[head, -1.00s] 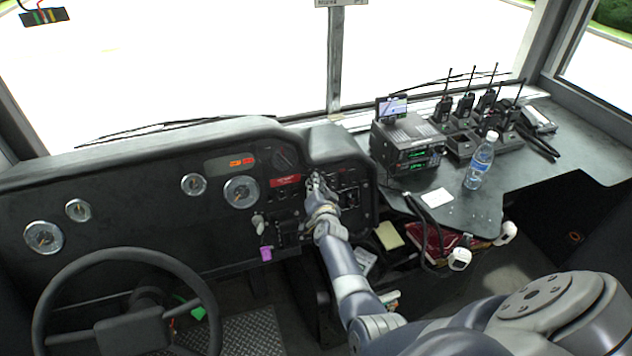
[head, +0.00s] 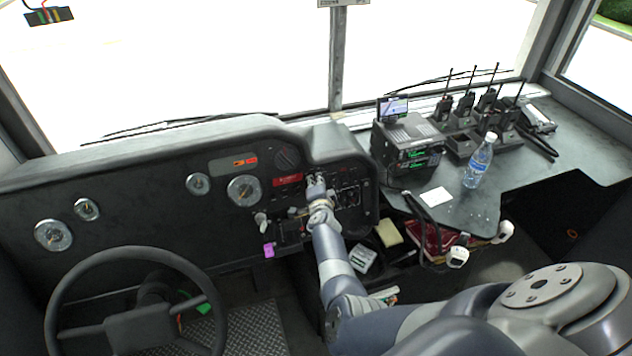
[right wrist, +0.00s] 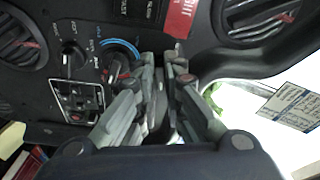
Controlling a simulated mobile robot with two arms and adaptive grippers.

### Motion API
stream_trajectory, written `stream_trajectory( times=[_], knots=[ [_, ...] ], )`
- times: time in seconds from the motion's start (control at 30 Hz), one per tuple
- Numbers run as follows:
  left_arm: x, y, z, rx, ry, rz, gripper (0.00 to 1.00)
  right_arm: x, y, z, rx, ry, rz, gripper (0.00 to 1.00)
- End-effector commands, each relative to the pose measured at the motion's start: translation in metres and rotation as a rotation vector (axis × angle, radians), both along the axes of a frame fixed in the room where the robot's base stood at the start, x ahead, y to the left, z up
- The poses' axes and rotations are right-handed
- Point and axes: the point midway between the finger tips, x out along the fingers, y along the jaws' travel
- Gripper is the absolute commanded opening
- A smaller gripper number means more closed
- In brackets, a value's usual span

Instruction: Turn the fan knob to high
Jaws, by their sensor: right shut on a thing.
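My right gripper (head: 316,182) is at the middle of the dashboard's control panel (head: 350,215), just right of a red label. In the right wrist view, its fingers (right wrist: 168,58) are close together against the panel, shut on a small control that they mostly hide. This appears to be the fan knob, but its pointer and markings cannot be read. Left of the fingers is a knob with a blue and red arc (right wrist: 117,68). Farther left is a black knob (right wrist: 72,58) with white lettering. My left gripper is not in view.
Round air vents (right wrist: 258,15) flank the panel. The steering wheel (head: 130,305) is at lower left, with a purple tag (head: 268,250) below the dash. A radio unit (head: 407,145), handheld radios and a water bottle (head: 480,162) stand on the right shelf.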

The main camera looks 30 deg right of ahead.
Motion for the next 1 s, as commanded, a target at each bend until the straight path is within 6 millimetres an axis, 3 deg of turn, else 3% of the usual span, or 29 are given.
stream_trajectory(
  times=[0.33,0.4,0.77,1.0],
  knots=[
    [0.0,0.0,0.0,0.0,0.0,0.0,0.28,-0.001,0.0,-0.001,0.008,-0.001,-0.002,0.0],
    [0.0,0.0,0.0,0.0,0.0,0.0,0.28,-0.001,0.0,-0.001,0.008,-0.001,-0.002,0.17],
    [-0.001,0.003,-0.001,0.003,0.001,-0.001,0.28,0.0,0.0,-0.001,-0.005,0.001,0.002,0.17],
    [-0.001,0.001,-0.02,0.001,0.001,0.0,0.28,-0.002,-0.002,-0.008,-0.203,0.048,0.074,0.17]
  ],
)
